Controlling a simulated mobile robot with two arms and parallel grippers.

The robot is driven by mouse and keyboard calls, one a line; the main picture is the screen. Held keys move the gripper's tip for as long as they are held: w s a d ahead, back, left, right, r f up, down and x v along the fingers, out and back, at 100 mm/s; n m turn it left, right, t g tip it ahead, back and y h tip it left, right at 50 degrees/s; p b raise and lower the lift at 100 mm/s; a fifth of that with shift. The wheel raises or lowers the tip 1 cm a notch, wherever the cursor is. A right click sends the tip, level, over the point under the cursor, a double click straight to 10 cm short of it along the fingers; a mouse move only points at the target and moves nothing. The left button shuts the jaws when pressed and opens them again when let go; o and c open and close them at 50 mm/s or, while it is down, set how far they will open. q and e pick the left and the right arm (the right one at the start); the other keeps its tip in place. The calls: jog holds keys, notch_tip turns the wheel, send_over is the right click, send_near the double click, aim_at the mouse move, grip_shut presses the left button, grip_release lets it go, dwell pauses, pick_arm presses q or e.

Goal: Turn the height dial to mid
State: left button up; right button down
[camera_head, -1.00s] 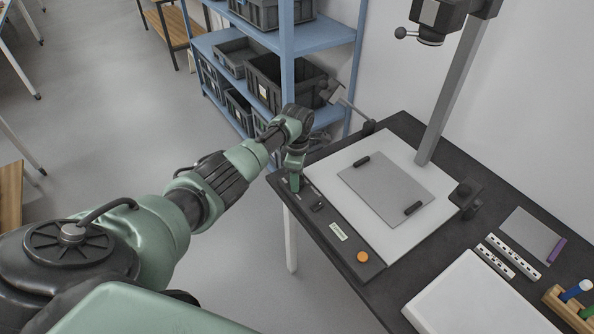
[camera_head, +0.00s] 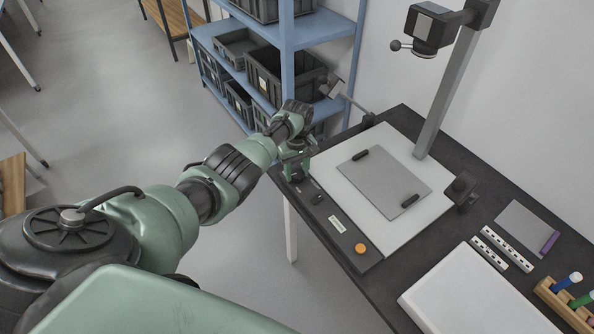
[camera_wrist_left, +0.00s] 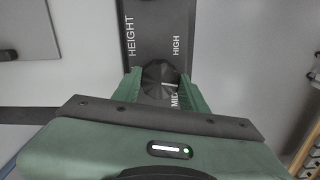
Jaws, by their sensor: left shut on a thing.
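The height dial (camera_wrist_left: 158,76) is a round black knob in the left wrist view, on a dark panel lettered HEIGHT, HIGH and MID. A short white line on the dial points right, close to the MID label and below HIGH. My left gripper (camera_wrist_left: 160,88) is shut on the dial, with one green finger on each side. In the head view my left gripper (camera_head: 295,171) is at the far left end of the control strip (camera_head: 322,210) and hides the dial. Any label below MID is hidden by the gripper body. My right gripper is not in view.
The strip also has a black switch (camera_head: 317,199) and an orange button (camera_head: 361,249). Beside it lies a white board (camera_head: 425,212) with a grey plate (camera_head: 385,186). A camera column (camera_head: 447,92) rises behind. Blue shelves (camera_head: 288,60) with dark bins stand beyond the arm.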

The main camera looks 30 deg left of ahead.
pick_arm(q)
jog(key=m, duration=0.5)
jog(key=shift+m, duration=0.3)
jog(key=shift+r+m, duration=0.1)
jog(key=shift+m, duration=1.9)
jog(key=shift+w, duration=0.1)
jog(key=o, duration=1.4)
jog(key=shift+c, duration=0.2)
